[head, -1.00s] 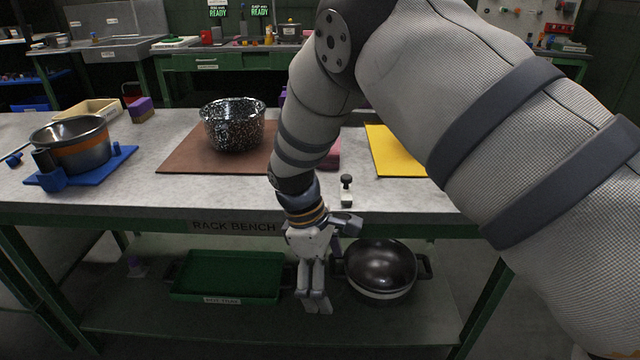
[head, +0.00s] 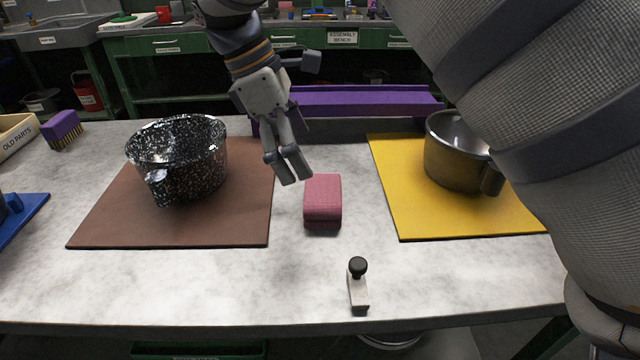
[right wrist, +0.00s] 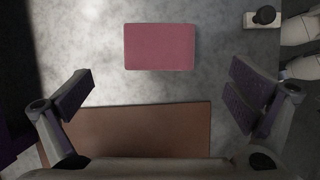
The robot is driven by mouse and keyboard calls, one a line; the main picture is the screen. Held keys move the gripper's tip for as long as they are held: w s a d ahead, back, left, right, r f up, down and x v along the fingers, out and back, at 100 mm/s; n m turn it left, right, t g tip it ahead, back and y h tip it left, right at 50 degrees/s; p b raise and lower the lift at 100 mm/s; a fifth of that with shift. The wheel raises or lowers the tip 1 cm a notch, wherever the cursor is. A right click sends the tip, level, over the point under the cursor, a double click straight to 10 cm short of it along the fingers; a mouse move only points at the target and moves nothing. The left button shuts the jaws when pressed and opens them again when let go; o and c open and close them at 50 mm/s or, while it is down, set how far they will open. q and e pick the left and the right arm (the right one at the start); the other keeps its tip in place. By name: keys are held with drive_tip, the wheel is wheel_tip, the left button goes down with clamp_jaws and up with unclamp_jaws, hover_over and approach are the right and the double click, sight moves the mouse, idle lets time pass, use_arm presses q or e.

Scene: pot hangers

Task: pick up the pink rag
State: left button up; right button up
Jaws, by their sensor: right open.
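The pink rag (head: 323,199) is a folded block lying on the bench top between the brown mat and the yellow mat. In the right wrist view the rag (right wrist: 160,47) lies beyond the fingertips, roughly centred between them. My right gripper (head: 288,168) points down above the bench, just to the left of and behind the rag in the head view. In the right wrist view its two fingers (right wrist: 158,94) are spread wide with nothing between them. My left gripper is not in view.
A speckled black pot (head: 180,165) stands on the brown mat (head: 105,222). A metal pot (head: 455,160) stands on the yellow mat (head: 425,215). A black-knobbed stamp (head: 357,286) stands near the front edge. A purple-topped rack (head: 360,101) lies behind the rag.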

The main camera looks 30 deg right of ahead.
sight(320, 190)
drive_tip(key=x, duration=1)
drive_tip(key=shift+a, duration=0.1)
drive_tip(key=c, duration=1.1)
